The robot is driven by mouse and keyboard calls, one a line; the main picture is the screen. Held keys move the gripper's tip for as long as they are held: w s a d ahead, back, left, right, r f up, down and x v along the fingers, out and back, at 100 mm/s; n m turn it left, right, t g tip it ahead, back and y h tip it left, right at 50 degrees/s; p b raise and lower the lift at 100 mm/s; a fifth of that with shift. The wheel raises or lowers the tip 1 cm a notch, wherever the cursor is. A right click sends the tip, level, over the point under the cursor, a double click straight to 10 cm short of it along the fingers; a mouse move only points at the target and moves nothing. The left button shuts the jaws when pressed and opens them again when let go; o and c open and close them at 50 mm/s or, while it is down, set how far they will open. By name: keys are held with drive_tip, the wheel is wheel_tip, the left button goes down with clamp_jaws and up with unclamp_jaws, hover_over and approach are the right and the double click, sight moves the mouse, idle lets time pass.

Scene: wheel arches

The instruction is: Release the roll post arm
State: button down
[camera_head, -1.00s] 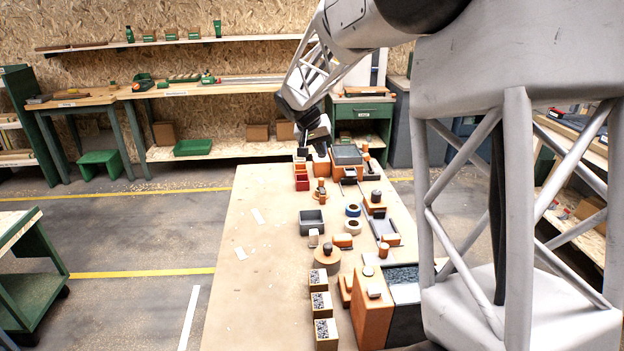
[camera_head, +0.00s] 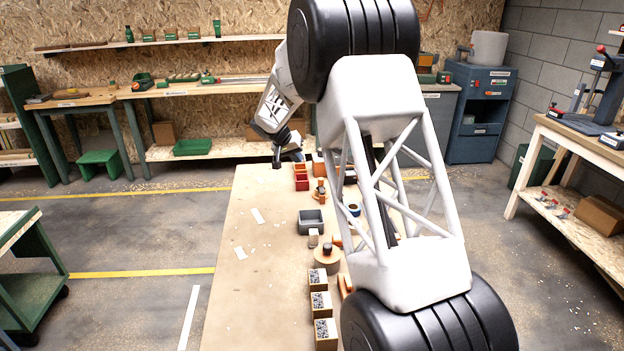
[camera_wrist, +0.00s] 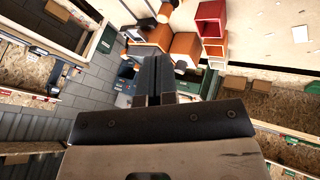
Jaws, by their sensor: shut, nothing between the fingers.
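My gripper (camera_head: 277,163) is at the far left corner of the long table, above or just beyond its edge. It also shows in the wrist view (camera_wrist: 155,75), with its two dark fingers together and nothing between them. In the wrist view, orange blocks (camera_wrist: 186,47) and a red open box (camera_wrist: 210,18) lie beyond the fingertips, apart from them. I cannot tell which item is the roll post arm. My own arm hides much of the table's right side in the head view.
The long table (camera_head: 240,290) is mostly bare on its left. A grey tray (camera_head: 302,228), red boxes (camera_head: 301,184), a round wooden base (camera_head: 327,262) and gravel-topped boxes (camera_head: 325,334) line its middle. A workbench (camera_head: 200,88) stands at the back wall.

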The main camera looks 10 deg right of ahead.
sight(321, 185)
drive_tip(key=w+a+f, duration=0.3)
drive_tip(key=w+f, duration=0.2)
drive_tip(key=shift+w+f+t, duration=0.3)
drive_tip(key=shift+f, duration=0.1)
drive_tip(key=x, duration=0.9)
drive_tip(key=shift+d, duration=0.2)
drive_tip(key=shift+d+f, duration=0.25)
drive_tip(key=shift+d, duration=0.75)
drive_tip(key=shift+s+d, duration=0.25)
drive_tip(key=shift+d, duration=0.95)
